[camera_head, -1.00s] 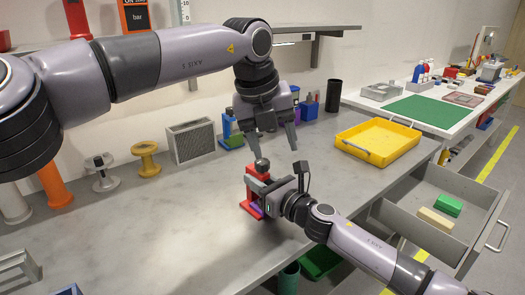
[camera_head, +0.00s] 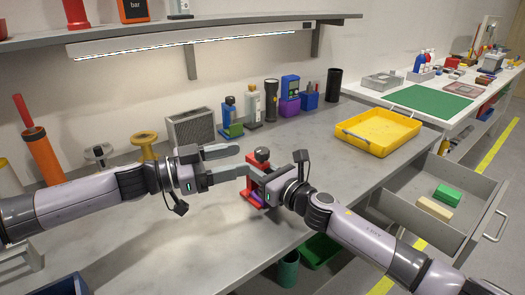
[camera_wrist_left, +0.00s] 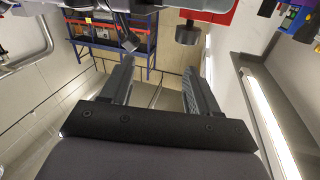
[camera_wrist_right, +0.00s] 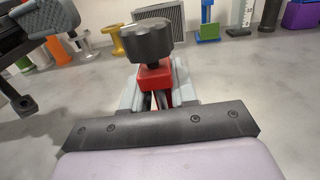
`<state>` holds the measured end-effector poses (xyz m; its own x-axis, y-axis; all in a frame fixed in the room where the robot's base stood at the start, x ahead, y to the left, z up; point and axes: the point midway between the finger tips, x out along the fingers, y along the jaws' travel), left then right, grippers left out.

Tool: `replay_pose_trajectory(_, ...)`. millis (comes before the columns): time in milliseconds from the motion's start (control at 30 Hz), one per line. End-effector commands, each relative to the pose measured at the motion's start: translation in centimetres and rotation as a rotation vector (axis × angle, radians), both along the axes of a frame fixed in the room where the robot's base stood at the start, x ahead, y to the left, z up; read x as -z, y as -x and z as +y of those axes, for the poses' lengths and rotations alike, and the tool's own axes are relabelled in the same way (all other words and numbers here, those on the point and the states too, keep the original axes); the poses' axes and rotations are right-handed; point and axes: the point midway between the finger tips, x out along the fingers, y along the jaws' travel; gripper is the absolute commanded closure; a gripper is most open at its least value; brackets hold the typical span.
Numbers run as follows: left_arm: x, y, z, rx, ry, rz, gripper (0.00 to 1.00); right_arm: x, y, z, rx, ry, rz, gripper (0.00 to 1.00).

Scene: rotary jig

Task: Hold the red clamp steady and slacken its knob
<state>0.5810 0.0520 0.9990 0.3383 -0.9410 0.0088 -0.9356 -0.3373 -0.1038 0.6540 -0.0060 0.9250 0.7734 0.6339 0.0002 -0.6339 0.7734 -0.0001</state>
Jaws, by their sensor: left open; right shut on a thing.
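The red clamp (camera_head: 249,188) stands upright on the grey bench, with a dark round knob (camera_head: 262,154) on top. My right gripper (camera_head: 258,178) is shut on the clamp body below the knob. In the right wrist view its fingers flank the red body (camera_wrist_right: 156,78), under the knob (camera_wrist_right: 150,42). My left gripper (camera_head: 240,160) is open and lies level, its fingers pointing right at about knob height. Its tips are just left of the knob, apparently apart from it. In the left wrist view the knob (camera_wrist_left: 188,34) is beyond the fingertips, not between them.
A yellow tray (camera_head: 378,134) is at right. A drawer (camera_head: 410,190) stands open at the front right. A lit shelf (camera_head: 190,44) overhangs the back.

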Motion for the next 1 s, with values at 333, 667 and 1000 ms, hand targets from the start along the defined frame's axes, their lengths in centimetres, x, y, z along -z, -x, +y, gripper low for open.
replay_pose_trajectory(333, 1.8, -1.0, 3.5, -0.138, 0.037, 0.101, 0.40, 0.0, 0.0, 0.0, 0.000, 0.001, 0.001, 1.00)
replay_pose_trajectory(667, 1.9, -3.2, -0.9, -0.135, 0.034, 0.098, 0.40, 0.0, 0.0, 0.0, -0.001, 0.001, 0.001, 1.00)
replay_pose_trajectory(1000, 1.9, -5.5, -5.1, -0.136, 0.035, 0.099, 0.40, 0.1, 0.0, 0.0, -0.001, 0.001, 0.001, 1.00)
